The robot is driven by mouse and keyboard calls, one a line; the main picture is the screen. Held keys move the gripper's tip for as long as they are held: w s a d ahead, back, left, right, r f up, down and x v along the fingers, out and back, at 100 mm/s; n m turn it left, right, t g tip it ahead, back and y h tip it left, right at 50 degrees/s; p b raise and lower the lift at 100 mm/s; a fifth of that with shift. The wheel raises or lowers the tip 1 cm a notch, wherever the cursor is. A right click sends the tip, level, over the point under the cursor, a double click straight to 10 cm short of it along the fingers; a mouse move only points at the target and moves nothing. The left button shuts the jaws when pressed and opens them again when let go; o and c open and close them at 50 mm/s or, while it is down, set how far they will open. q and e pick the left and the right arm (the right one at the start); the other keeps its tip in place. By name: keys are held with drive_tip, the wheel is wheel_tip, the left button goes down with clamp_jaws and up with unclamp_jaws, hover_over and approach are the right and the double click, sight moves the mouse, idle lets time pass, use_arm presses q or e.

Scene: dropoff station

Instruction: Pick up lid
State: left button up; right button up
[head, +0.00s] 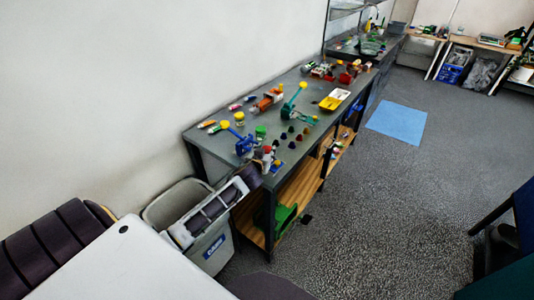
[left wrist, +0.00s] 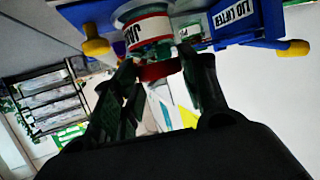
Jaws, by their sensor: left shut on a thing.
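In the left wrist view a red lid (left wrist: 158,70) sits between the fingertips of my left gripper (left wrist: 165,72), which is shut on it. A jar (left wrist: 147,30) with a white and red label is right beside the lid; I cannot tell whether they still touch. A blue device (left wrist: 240,22) with yellow knobs and a white label stands around the jar. In the head view my left gripper (head: 262,162) is at the near end of the workbench (head: 215,146), and the red lid (head: 267,149) shows as a small spot there. My right gripper is not in view.
A blue tool with a yellow knob (head: 243,144) and a green one (head: 290,105) stand on the bench. Several small dark pieces lie near its front edge. A yellow and white tray (head: 335,99) lies farther back. A grey bin (head: 205,250) stands below my left arm.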

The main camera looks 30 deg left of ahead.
use_arm(q)
wheel_tip(320, 180, up, 9)
drive_tip(key=shift+r, duration=0.2)
idle(0.3)
idle(0.5)
drive_tip(key=d+r+m+h, duration=0.1)
drive_tip(key=d+r, duration=0.4)
drive_tip(key=r, duration=0.2)
drive_tip(key=s+d+f+m+h, duration=0.1)
drive_tip(key=s+d+f+h, duration=0.1)
drive_tip(key=d, duration=0.4)
drive_tip(key=s+d+f, duration=0.3)
drive_tip(key=s+f, duration=0.3)
drive_tip(key=f, duration=0.2)
drive_tip(key=s+d+f+m+h, duration=0.1)
drive_tip(key=s+d+f, duration=0.3)
drive_tip(key=s+f, duration=0.2)
wheel_tip(320, 180, down, 3)
drive_tip(key=shift+r+m+t, duration=0.1)
drive_tip(key=shift+m+t, duration=0.2)
drive_tip(key=shift+w+r, duration=0.1)
drive_tip(key=shift+w, duration=0.1)
idle(0.3)
